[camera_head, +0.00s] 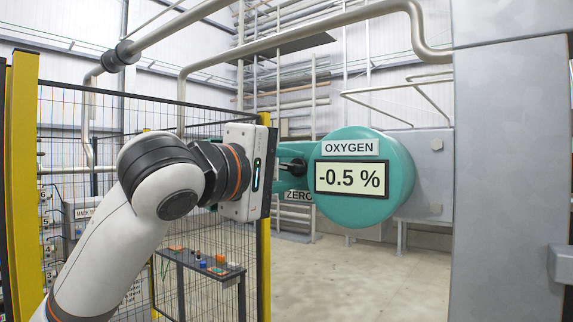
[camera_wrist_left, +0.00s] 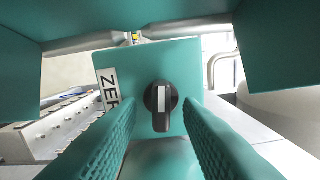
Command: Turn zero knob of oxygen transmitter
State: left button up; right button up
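The oxygen transmitter (camera_head: 398,172) is a round teal housing with an OXYGEN label and a display (camera_head: 352,178) reading -0.5 %. Its zero knob (camera_wrist_left: 161,104) is black with a white mark and points straight down in the left wrist view. It sits on a teal face beside a tilted, partly hidden ZERO label (camera_wrist_left: 109,88). In the head view a ZERO label (camera_head: 299,196) also shows. My left gripper (camera_wrist_left: 159,112) is open, its ridged teal fingers on either side of the knob with small gaps visible. Contact cannot be told. My right gripper is out of view.
A grey metal column (camera_head: 508,180) stands right of the transmitter. Pipes (camera_head: 300,40) run above it. A yellow-framed mesh fence (camera_head: 90,120) is at the left, with a small dark table (camera_head: 205,262) behind. The floor (camera_head: 350,275) below the transmitter looks clear.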

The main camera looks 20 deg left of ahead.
pick_arm(q)
jog(key=shift+c, duration=0.4)
jog(key=shift+d, duration=0.1)
grip_shut()
jog(key=shift+f+m+b, duration=0.15)
jog(key=shift+m+b, duration=0.3)
jog(key=shift+m, duration=0.55)
jog(key=shift+m+b, duration=0.3)
jog(key=shift+m, duration=1)
grip_release()
jog(key=shift+o, duration=0.4)
